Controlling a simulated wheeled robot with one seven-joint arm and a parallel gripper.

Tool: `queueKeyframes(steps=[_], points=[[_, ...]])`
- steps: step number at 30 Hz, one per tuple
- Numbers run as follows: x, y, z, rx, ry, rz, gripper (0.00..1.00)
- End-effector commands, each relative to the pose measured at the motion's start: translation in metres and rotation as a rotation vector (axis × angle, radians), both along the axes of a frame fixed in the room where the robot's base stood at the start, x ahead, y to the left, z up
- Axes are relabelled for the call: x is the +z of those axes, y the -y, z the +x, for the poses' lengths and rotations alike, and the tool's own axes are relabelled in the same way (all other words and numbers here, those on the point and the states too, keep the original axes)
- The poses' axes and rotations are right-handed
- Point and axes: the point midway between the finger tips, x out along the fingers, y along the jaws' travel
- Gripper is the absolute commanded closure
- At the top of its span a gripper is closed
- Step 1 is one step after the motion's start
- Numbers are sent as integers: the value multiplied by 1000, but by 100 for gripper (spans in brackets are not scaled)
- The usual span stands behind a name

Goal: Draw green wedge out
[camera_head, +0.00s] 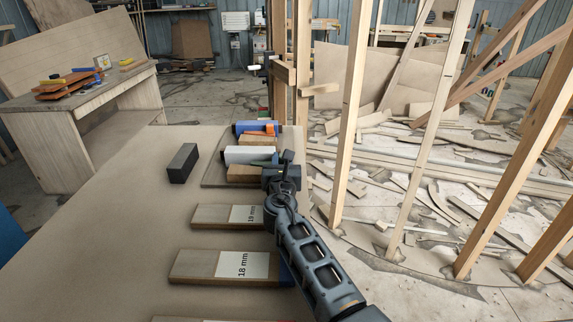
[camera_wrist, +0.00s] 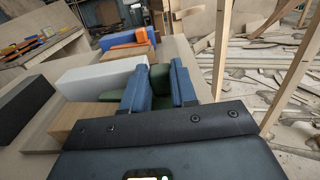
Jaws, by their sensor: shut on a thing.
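The green wedge (camera_wrist: 159,76) shows between the two blue fingers of my gripper (camera_wrist: 160,84) in the wrist view. My gripper is shut on it. The wedge lies beside a long white block (camera_wrist: 100,76) and a wooden block (camera_wrist: 78,120), and my fingers hide part of it. In the head view only a thin strip of the green wedge (camera_head: 268,162) shows, at the tip of my gripper (camera_head: 281,168). There the white block (camera_head: 250,154) and wooden block (camera_head: 243,173) lie to its left. I cannot tell whether the wedge still touches them.
A black block (camera_head: 183,163) stands left on the table (camera_head: 150,215). Farther back lie a blue block (camera_head: 252,127) and an orange piece (camera_head: 262,129). Wooden pieces with white labels (camera_head: 243,264) lie nearer. Upright studs (camera_head: 350,110) stand to the right, with scrap wood on the floor.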

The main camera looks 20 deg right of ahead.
Motion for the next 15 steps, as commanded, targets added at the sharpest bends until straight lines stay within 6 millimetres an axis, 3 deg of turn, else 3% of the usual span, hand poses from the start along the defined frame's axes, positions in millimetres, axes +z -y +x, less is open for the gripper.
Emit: queueKeyframes(steps=[6,7,15], points=[[-3,4,-2,-10,-4,-1,100],[-3,4,-2,-10,-4,-1,72],[-2,4,-2,-9,-3,0,47]])
